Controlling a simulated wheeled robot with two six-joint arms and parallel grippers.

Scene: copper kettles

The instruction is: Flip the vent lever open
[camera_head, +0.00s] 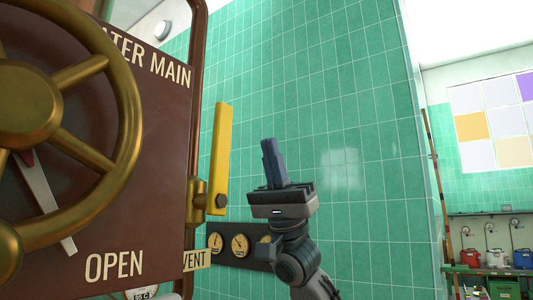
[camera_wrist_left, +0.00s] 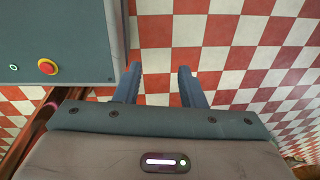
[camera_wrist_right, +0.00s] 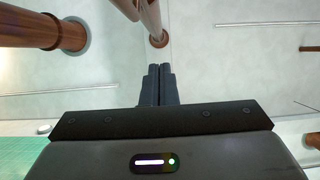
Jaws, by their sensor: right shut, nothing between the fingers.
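The yellow vent lever (camera_head: 220,150) stands nearly upright on a brass pivot at the right edge of the brown water main panel. A sign reading VENT (camera_head: 196,260) is below it. The lever is not seen there. My left gripper (camera_wrist_left: 159,72) shows only in its wrist view, fingers apart and empty above a checkered floor.
A large brass handwheel (camera_head: 125,115) fronts the brown panel (camera_head: 150,200) at left. Several gauges (camera_head: 239,244) sit low on the green tiled wall (camera_head: 340,120). A shelf with coloured containers (camera_head: 470,258) is at far right. Pipes (camera_wrist_right: 45,30) cross the ceiling in the right wrist view.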

